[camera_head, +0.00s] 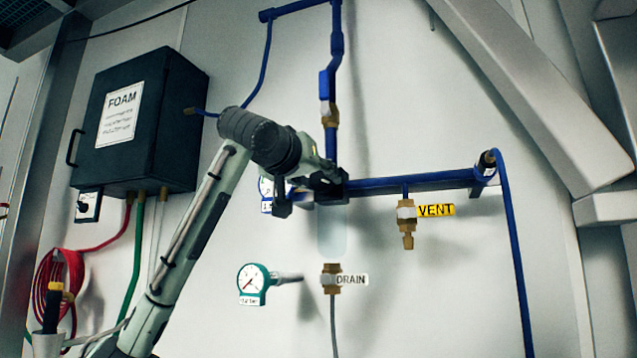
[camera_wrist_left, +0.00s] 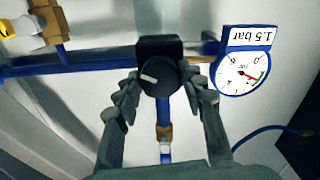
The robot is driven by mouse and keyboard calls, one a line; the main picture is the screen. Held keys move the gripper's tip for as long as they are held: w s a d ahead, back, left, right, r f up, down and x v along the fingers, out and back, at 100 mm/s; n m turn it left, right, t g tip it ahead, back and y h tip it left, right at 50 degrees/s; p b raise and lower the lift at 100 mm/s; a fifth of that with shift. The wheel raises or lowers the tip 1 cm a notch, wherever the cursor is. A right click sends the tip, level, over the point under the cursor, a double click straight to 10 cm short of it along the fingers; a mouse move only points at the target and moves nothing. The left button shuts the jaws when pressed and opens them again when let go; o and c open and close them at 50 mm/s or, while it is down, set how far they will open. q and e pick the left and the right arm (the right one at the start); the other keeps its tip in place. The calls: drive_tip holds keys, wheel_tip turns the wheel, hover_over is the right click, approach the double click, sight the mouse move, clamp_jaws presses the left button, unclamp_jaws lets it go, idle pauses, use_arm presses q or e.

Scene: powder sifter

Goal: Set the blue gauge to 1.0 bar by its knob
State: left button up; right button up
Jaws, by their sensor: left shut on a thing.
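The blue gauge (camera_wrist_left: 243,72) has a white dial and a "1.5 bar" label that appears upside down in the left wrist view. Its needle points toward the lower right there, near a red mark; the exact reading is too small to tell. In the head view the gauge (camera_head: 265,188) is mostly hidden behind my left arm. The round black knob (camera_wrist_left: 157,78) carries a white mark and sits beside the gauge on the blue pipe. My left gripper (camera_wrist_left: 161,92) is shut on the knob, one finger on each side. My right gripper is in neither view.
A teal gauge (camera_head: 252,283) is mounted below, left of the DRAIN valve (camera_head: 331,279). The blue pipe (camera_head: 420,183) runs right above the VENT valve (camera_head: 407,212). A black FOAM box (camera_head: 150,120) hangs at upper left.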

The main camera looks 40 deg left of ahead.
use_arm(q)
drive_tip(key=shift+d+f+n+b, duration=0.15)
drive_tip(key=shift+n+b, duration=0.2)
drive_tip(key=shift+n, duration=0.55)
drive_tip(key=n+b, duration=0.1)
drive_tip(key=n, duration=0.4)
drive_tip(key=shift+b, duration=0.3)
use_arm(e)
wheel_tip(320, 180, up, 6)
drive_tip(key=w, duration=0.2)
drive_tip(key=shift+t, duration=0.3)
use_arm(q)
drive_tip(key=shift+n, duration=0.4)
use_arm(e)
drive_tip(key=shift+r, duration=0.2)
use_arm(q)
drive_tip(key=o, duration=1.2)
drive_tip(key=shift+c, duration=0.2)
drive_tip(key=v, duration=1.2)
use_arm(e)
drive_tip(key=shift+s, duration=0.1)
